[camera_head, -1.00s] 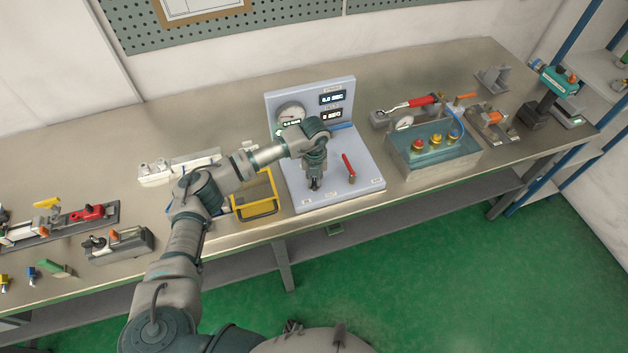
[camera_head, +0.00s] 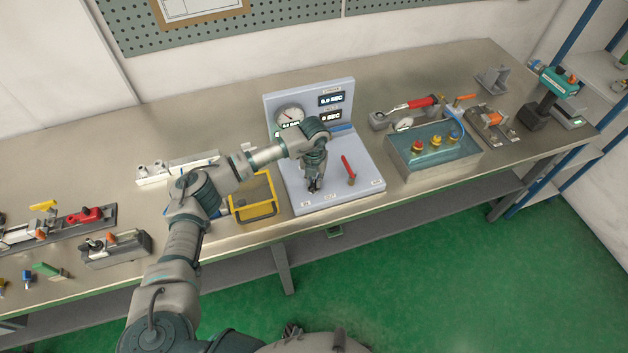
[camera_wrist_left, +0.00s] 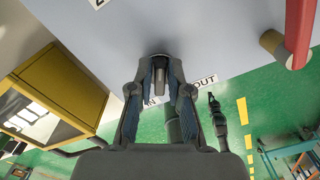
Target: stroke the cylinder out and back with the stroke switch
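The grey test panel (camera_head: 365,170) stands on the bench with a dial gauge and two small displays on its upright back. My left gripper (camera_head: 313,187) points down over the panel's front left part. In the left wrist view a small stroke switch (camera_wrist_left: 160,80) with a dark round base sits between my left fingertips (camera_wrist_left: 160,70). The fingers are apart, one on each side of it, with a narrow gap visible. Labels reading IN and OUT (camera_wrist_left: 203,81) lie near it. A blue bar (camera_head: 342,127) shows behind my wrist; I cannot tell whether it is the cylinder. My right gripper is out of view.
A red-handled lever (camera_head: 348,168) stands right of my left gripper on the panel. A yellow-framed bin (camera_head: 255,212) sits close on the left. The panel's front edge is near the bench edge.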

